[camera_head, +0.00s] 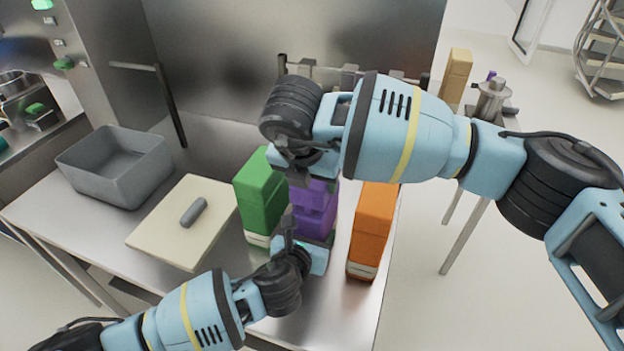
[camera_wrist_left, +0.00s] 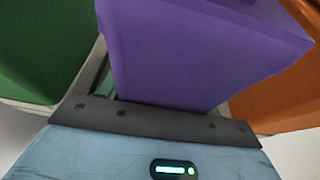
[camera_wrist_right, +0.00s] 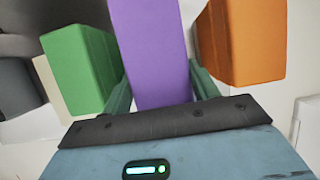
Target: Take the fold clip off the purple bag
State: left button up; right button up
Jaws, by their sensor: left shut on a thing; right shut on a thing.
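The purple bag (camera_head: 318,222) stands upright on the metal table between a green and an orange package. It also fills the middle of the left wrist view (camera_wrist_left: 190,55) and the right wrist view (camera_wrist_right: 150,50). My right gripper (camera_head: 308,182) reaches down from above and is shut on the bag's upper part, with a finger on each side in its wrist view. My left gripper (camera_head: 300,232) is low at the near side and is shut on the bag's lower part. I cannot make out the fold clip; my right gripper and arm cover much of the bag's top.
The green package (camera_head: 258,195) is close on the left and the orange package (camera_head: 371,225) on the right. A pale board (camera_head: 160,230) with a grey cylinder (camera_head: 194,212) and a grey bin (camera_head: 100,185) are farther left. A metal wall stands behind.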

jog(key=shift+r, duration=1.8)
pick_arm(q)
jog(key=o, duration=1.5)
jog(key=shift+c, duration=0.2)
jog(key=shift+s+a+r, duration=0.15)
jog(key=shift+s+r, duration=0.1)
jog(key=shift+s, duration=0.15)
pick_arm(e)
jog(key=shift+r, duration=0.35)
jog(key=shift+t, duration=0.4)
jog(key=r+p, duration=0.1)
jog(key=r, duration=0.1)
jog(key=r+p, duration=0.1)
jog(key=r, duration=0.1)
jog(key=shift+s+r, duration=0.2)
jog(key=shift+r, duration=0.2)
pick_arm(q)
jog(key=v, duration=1.1)
pick_arm(e)
jog(key=shift+r, duration=0.15)
